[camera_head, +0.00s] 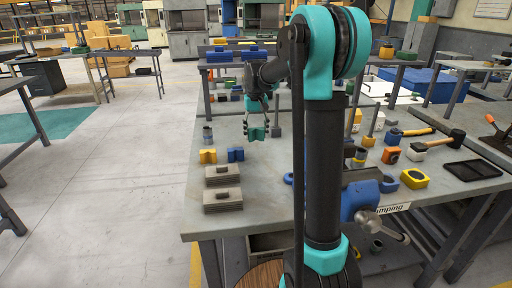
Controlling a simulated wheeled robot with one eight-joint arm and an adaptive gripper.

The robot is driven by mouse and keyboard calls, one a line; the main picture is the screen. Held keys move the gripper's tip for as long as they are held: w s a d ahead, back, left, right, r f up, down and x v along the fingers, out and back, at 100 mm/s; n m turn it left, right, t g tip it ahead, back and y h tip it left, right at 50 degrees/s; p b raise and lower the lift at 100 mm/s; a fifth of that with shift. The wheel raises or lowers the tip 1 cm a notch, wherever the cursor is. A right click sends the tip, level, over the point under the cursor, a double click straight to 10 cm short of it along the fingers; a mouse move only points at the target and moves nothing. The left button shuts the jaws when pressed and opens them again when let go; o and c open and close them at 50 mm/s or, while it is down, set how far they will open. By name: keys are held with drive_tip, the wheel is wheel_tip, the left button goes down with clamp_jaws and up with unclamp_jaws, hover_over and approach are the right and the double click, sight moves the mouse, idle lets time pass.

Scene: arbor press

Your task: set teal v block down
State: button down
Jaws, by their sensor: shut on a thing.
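A teal v block (256,133) is held by my gripper (256,116) above the grey workbench (204,240), toward its far left part. The gripper is shut on the block from above. The block is small in the view, so I cannot tell exactly how far its bottom is from the bench top. A yellow v block (208,156) and a blue v block (236,154) stand side by side on the bench, nearer and to the left of the held block.
Two grey stacked plates with dark tops (223,200) lie near the bench's left edge. A grey-blue cylinder (207,134) stands behind the yellow block. My arm hides the bench middle. Hammers, a black tray (472,169) and a blue vise (362,199) occupy the right side.

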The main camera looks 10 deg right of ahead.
sight(256, 154)
drive_tip(key=shift+f, duration=3.35)
drive_tip(key=shift+f, duration=0.1)
drive_tip(key=c, duration=0.9)
unclamp_jaws()
drive_tip(key=shift+o, duration=0.2)
wheel_tip(256, 154, up, 12)
